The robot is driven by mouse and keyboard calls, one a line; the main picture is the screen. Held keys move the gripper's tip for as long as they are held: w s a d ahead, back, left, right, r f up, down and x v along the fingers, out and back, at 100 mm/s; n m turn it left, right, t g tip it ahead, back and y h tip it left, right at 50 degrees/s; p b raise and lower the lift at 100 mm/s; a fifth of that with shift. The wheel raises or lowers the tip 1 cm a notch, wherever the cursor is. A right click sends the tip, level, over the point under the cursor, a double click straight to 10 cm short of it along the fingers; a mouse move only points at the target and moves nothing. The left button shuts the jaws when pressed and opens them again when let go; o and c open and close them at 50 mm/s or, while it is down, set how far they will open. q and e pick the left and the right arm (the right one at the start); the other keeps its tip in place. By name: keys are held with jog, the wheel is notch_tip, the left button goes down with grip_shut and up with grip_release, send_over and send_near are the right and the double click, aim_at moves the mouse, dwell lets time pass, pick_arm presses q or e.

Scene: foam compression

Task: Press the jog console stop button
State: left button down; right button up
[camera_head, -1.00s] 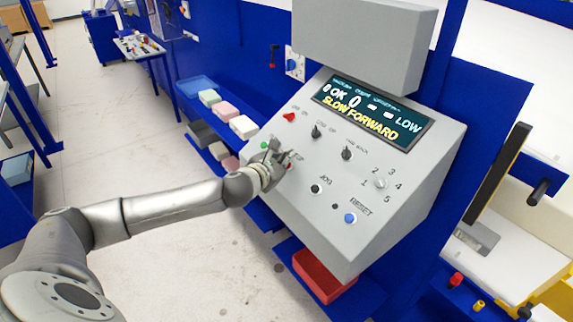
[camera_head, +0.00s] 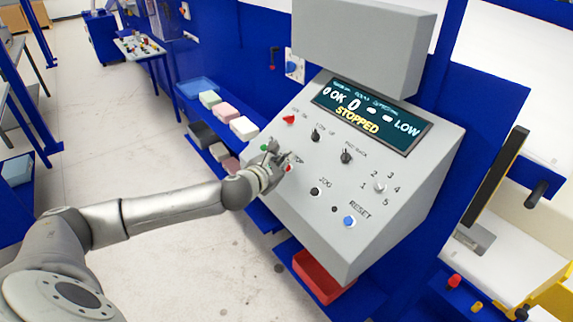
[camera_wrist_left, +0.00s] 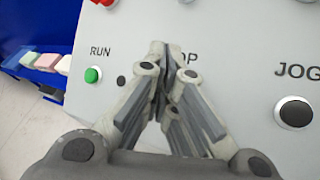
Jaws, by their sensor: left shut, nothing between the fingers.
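The grey jog console (camera_head: 390,200) has a sloped panel and a display (camera_head: 371,113) that reads STOPPED in yellow. The red stop button (camera_head: 288,168) shows in the head view beside my left gripper (camera_head: 283,160). In the left wrist view my left gripper (camera_wrist_left: 158,62) is shut and empty, with its fingertips over the STOP label. The fingers hide the stop button there. I cannot tell whether the fingertips touch the panel. The green RUN button (camera_wrist_left: 93,75) and the black JOG button (camera_wrist_left: 295,112) show on either side. My right gripper is not in view.
A blue RESET button (camera_head: 350,221), several knobs and a red button (camera_head: 289,119) are on the panel. A red bin (camera_head: 322,278) sits below the console. Foam blocks (camera_head: 226,113) lie on a blue shelf at the left. Open floor lies left of the console.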

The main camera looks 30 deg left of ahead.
pick_arm(q)
jog(key=shift+s+r, duration=0.2)
jog(key=shift+r, duration=0.1)
jog(key=shift+s+a+r+p, duration=0.1)
jog(key=shift+a+r+p, duration=0.05)
jog(key=shift+r+p, duration=0.35)
jog(key=s+r+p, duration=0.2)
jog(key=r+p, duration=0.1)
jog(key=shift+s+a+r, duration=0.1)
jog(key=shift+a+r, duration=0.05)
jog(key=shift+a, duration=0.25)
dwell(0.3)
